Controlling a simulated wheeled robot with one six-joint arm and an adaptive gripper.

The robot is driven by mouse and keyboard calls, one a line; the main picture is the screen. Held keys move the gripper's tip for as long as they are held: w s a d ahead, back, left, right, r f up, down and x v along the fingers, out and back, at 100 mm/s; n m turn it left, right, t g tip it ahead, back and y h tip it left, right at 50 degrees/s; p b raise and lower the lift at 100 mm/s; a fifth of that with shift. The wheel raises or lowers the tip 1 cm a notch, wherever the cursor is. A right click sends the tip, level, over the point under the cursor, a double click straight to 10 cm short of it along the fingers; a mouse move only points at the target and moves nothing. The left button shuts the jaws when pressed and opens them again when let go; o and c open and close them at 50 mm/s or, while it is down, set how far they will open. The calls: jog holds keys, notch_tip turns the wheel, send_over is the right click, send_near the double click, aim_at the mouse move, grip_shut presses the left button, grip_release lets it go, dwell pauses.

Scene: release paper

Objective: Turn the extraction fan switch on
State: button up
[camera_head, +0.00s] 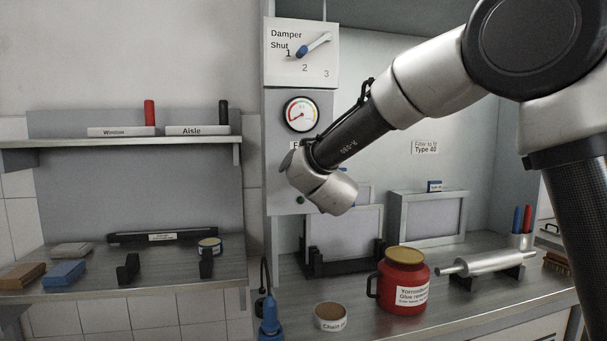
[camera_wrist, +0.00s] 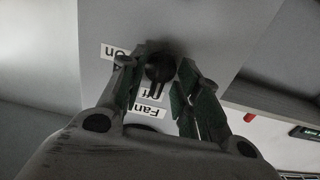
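The fan switch is a dark round knob (camera_wrist: 160,67) on a grey panel (camera_wrist: 205,28) in the wrist view. An "On" label (camera_wrist: 112,54) lies to its left; "Off" and "Fan" labels, partly covered, lie below it. The knob's pointer sits toward the lower side, near "Off". My gripper (camera_wrist: 163,78) is open, with one green-padded finger on each side of the knob. I cannot tell whether either finger touches it. In the head view, my wrist hides the switch and my fingers in front of the control panel (camera_head: 278,118).
Above are a round gauge (camera_head: 300,114) and a damper lever (camera_head: 314,45). Shelves are at left.

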grip_shut()
jog(key=shift+r, duration=0.1)
jog(key=shift+m, duration=0.4)
jog(key=m, duration=1.6)
jog(key=shift+d+m, duration=0.15)
jog(key=shift+m, duration=0.55)
